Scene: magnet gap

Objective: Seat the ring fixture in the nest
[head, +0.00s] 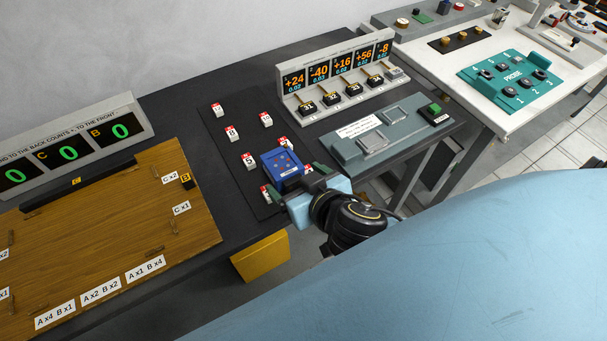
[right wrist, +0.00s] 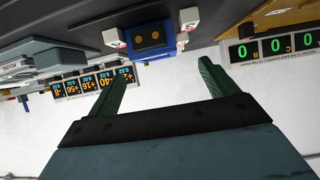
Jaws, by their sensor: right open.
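A blue block (head: 281,164) with small orange spots on top sits on the black mat among several white posts with red labels. It also shows in the right wrist view (right wrist: 150,37), ahead of the fingers, with a white post on either side. I cannot tell for sure that it is the ring fixture, and no clear ring or nest shows. My right gripper (head: 294,181) is at the near side of the block, its green fingers spread. In the right wrist view the right gripper (right wrist: 168,68) is open and empty, with a gap to the block. My left gripper is not in view.
White posts (head: 232,133) stand on the black mat (head: 215,130). A wooden board (head: 110,235) and a counter display (head: 80,145) are at left. A row of numbered displays (head: 340,80) and a grey-green fixture plate (head: 390,135) are at right. A yellow bin (head: 260,258) is below the table edge.

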